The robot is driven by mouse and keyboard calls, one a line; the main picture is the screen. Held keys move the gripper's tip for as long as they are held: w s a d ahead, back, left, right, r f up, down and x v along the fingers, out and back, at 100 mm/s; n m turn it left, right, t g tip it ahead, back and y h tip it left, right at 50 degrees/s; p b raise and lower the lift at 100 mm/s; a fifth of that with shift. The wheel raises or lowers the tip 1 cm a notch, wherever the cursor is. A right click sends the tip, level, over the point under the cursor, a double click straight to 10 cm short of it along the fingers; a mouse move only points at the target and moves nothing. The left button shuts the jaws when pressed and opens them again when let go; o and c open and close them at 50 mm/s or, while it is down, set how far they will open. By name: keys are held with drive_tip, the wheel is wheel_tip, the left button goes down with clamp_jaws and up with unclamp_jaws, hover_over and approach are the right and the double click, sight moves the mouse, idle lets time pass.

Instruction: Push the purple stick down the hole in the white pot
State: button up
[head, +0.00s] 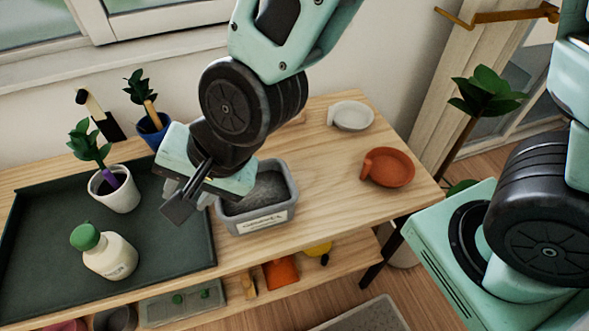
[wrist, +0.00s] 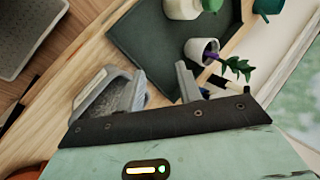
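The white pot (head: 122,197) stands on the dark tray and holds a green plant (head: 84,145). The purple stick (head: 108,178) stands tilted in it, its upper end above the rim beside the plant; its lower end is hidden. The white pot also shows in the wrist view (wrist: 195,48), with the plant leaning over its rim, and a small purple patch (wrist: 214,58) near the rim. My gripper (head: 190,203) is to the right of the pot, above the tray's right edge and beside the grey planter, apart from the pot. Its fingers (wrist: 162,86) are spread with nothing between them.
The dark tray (head: 45,240) also carries a white bottle with a green cap (head: 108,256). A grey soil-filled planter (head: 262,218) stands close to my gripper. A blue pot (head: 152,130) is behind. Orange (head: 390,168) and white (head: 351,116) dishes stand right. The tray's middle is clear.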

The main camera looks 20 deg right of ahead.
drive_tip(key=s+d+r+n+g+h, duration=0.1)
drive_tip(key=s+d+r+n+h, duration=0.1)
drive_tip(key=d+n, duration=0.4)
drive_tip(key=s+d+r+n+g+h, duration=0.1)
drive_tip(key=s+d+n, duration=0.4)
drive_tip(key=d, duration=0.5)
drive_tip(key=shift+d+r+n+g+h, duration=0.35)
drive_tip(key=shift+n+g+h, duration=0.25)
drive_tip(key=shift+n+h, duration=0.45)
drive_tip(key=shift+s+a, duration=0.1)
